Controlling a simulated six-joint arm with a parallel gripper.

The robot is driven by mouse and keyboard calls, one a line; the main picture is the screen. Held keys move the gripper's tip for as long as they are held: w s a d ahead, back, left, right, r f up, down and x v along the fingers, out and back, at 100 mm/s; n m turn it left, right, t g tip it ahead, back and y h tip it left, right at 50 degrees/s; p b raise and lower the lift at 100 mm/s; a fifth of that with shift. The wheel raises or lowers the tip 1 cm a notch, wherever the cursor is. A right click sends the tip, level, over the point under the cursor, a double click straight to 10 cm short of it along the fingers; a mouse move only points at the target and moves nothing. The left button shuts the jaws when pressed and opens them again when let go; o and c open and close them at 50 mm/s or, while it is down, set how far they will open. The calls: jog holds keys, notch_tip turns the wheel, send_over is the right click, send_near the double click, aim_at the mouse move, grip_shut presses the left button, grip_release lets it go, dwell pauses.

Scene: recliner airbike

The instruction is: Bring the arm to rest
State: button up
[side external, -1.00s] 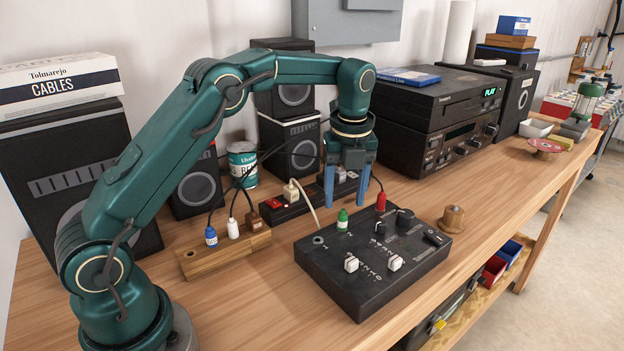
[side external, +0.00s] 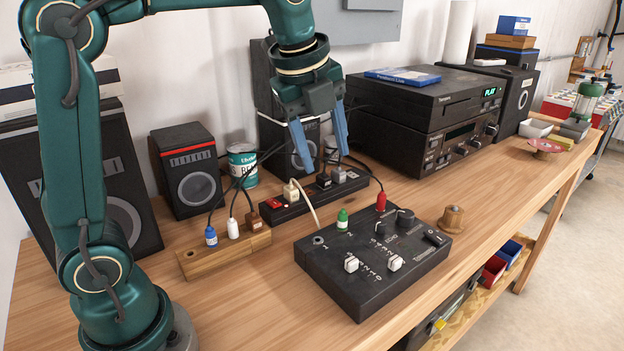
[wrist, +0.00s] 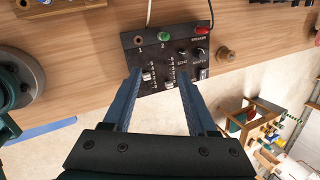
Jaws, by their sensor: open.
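My gripper (side external: 320,143) is open and empty, with its two blue fingers spread apart. In the side view it hangs in the air above and behind the black mixer box (side external: 350,292), in front of the small black speakers. In the wrist view the gripper (wrist: 157,82) points toward the mixer (wrist: 180,74), which lies beyond the fingertips. A green plug (side external: 342,220) and a red plug (side external: 381,202) stand in the mixer's back edge. My arm is bent up high at the left.
A power strip (side external: 284,207) with plugs lies behind the mixer. A wooden block (side external: 222,258) holds several cable plugs. A stereo stack (side external: 432,138) stands to the right, and a speaker (side external: 188,172) and a can (side external: 243,168) to the left. Bare bench lies in front.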

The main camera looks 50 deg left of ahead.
jog(key=s+d+f+n+t, duration=0.1)
jog(key=s+f+n, duration=0.2)
jog(key=s+n, duration=0.4)
jog(key=s+d+f+n+h, duration=0.1)
jog(key=s+d+f+n, duration=0.1)
jog(key=s+n, duration=0.6)
jog(key=f+n, duration=0.1)
jog(key=n, duration=0.4)
jog(key=shift+f+t, duration=0.3)
jog(key=shift+t, duration=0.1)
